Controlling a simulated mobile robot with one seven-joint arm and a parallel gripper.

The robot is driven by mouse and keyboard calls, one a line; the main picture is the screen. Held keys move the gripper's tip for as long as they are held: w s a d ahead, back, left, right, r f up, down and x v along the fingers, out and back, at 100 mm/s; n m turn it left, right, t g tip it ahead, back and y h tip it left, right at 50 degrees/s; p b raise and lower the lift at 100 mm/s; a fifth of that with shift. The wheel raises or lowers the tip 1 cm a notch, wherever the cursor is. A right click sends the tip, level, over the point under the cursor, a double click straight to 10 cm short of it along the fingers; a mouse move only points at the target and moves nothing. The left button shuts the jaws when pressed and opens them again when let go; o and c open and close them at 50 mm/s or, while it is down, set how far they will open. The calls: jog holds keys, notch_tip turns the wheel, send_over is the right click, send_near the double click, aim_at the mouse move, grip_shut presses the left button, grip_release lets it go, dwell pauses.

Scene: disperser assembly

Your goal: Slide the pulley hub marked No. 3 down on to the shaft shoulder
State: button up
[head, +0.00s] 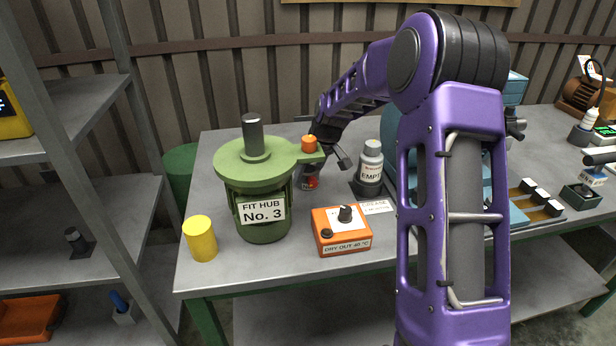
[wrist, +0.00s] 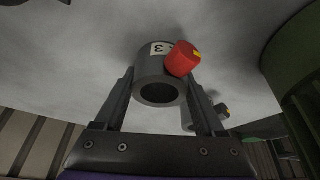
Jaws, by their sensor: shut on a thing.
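The green disperser (head: 262,227) with the "FIT HUB No. 3" label stands on the left of the table. Its bare grey shaft (head: 252,134) rises upright from a raised green collar (head: 257,156). The hub is a grey hollow cylinder (wrist: 158,72) with a white "3" label and a red, yellow-marked piece on its side. My gripper (wrist: 160,82) is shut on it, one finger on each side, its bore showing. In the head view my gripper (head: 325,150) is right of and behind the disperser, away from the shaft. The green side arm partly hides the hub there.
An orange cap (head: 308,143) tops the disperser's side arm. A yellow cylinder (head: 200,239), an orange "DRY OUT" box (head: 341,231) and a grey bottle (head: 371,165) stand nearby. Shelving (head: 60,190) is at the left. The air above the shaft is clear.

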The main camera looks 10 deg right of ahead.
grip_shut()
jog(key=shift+r, duration=0.25)
